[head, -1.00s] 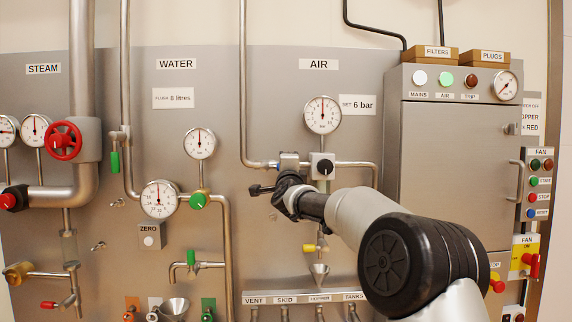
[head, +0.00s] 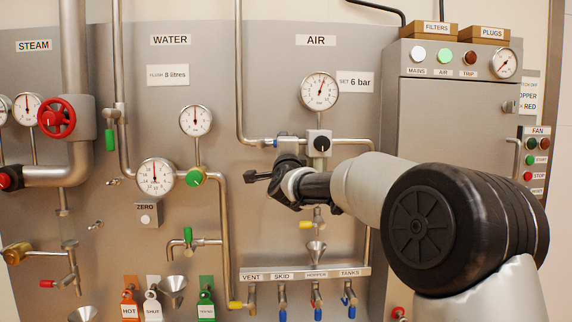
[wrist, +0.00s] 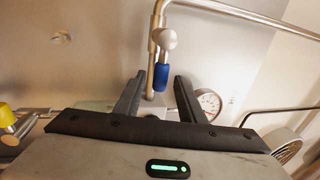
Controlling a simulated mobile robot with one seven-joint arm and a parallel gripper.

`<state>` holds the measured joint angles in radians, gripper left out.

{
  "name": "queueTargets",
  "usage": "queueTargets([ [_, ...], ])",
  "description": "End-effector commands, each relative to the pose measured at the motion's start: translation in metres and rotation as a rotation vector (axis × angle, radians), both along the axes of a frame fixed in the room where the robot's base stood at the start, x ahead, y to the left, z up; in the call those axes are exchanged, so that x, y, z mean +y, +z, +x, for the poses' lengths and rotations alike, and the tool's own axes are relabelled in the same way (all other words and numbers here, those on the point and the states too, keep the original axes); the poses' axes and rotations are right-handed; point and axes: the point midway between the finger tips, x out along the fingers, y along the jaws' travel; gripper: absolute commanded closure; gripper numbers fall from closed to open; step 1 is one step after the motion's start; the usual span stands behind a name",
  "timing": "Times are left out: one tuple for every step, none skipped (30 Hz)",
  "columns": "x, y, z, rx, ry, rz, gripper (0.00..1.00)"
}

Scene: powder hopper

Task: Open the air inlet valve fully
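The AIR panel label (head: 315,40) sits above a pipe that bends right into a valve body. A blue part (head: 270,142) shows on this pipe, left of the block with the black knob (head: 321,143). In the wrist view a blue handle (wrist: 161,77) with a pale round end is beside a bent pipe. My gripper (head: 258,180) is in front of the panel, just below the blue part. In the wrist view my gripper (wrist: 158,88) is open, its fingers apart, with the blue handle seen beyond the gap. Contact is not visible.
A round air gauge (head: 319,91) is above, its needle slightly right of upright. A grey cabinet (head: 440,120) stands at the right. The WATER pipework is at the left.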

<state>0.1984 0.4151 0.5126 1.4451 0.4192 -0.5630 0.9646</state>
Motion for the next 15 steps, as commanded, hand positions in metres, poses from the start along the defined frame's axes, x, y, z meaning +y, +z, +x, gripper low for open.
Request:
queueTargets([
  [0.0,-0.003,-0.014,-0.002,-0.001,-0.004,0.64],
  [0.0,-0.005,-0.021,-0.001,0.0,-0.005,0.64],
  [0.0,-0.008,-0.031,-0.001,-0.001,-0.004,0.64],
  [0.0,-0.008,-0.039,-0.003,-0.001,-0.005,0.64],
  [0.0,-0.009,-0.046,-0.002,-0.001,-0.003,0.64],
  [0.0,-0.012,-0.055,-0.001,-0.001,-0.004,0.64],
  [0.0,-0.013,-0.061,-0.002,0.0,-0.002,0.64],
  [0.0,-0.014,-0.068,-0.003,-0.001,-0.003,0.64],
  [0.0,-0.016,-0.075,-0.002,0.0,-0.002,0.64],
  [0.0,-0.018,-0.081,-0.002,0.0,-0.002,0.64],
  [0.0,-0.019,-0.085,-0.001,-0.001,-0.002,0.64],
  [0.0,-0.02,-0.091,-0.002,0.0,-0.001,0.64],
  [0.0,-0.021,-0.095,-0.002,0.0,-0.001,0.64],
  [0.0,-0.021,-0.099,-0.002,0.0,-0.001,0.64],
  [0.0,-0.022,-0.102,-0.003,0.0,-0.001,0.64],
])
